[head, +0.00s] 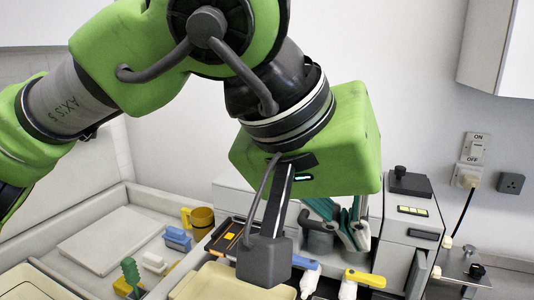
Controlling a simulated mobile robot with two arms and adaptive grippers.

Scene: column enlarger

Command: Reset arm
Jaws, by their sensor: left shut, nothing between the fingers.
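My left arm comes in from the upper left and its green wrist hangs over the counter. My left gripper (355,238) shows below and behind the wrist, with thin teal fingers pointing down. The fingers are close together, with nothing seen between them. Their tips are above the area in front of a grey machine, and I cannot tell how far above. A dark block on a bar below the wrist partly hides the counter. My right gripper is not in view. No enlarger can be clearly made out.
A cream tray (215,284) lies at the front, below the dark block. A yellow mug (201,217), a blue block (177,239) and a green brush (131,272) stand to the left. White bottles, one with a yellow top (364,278), stand right of the tray. The grey machine (409,228) is at the right.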

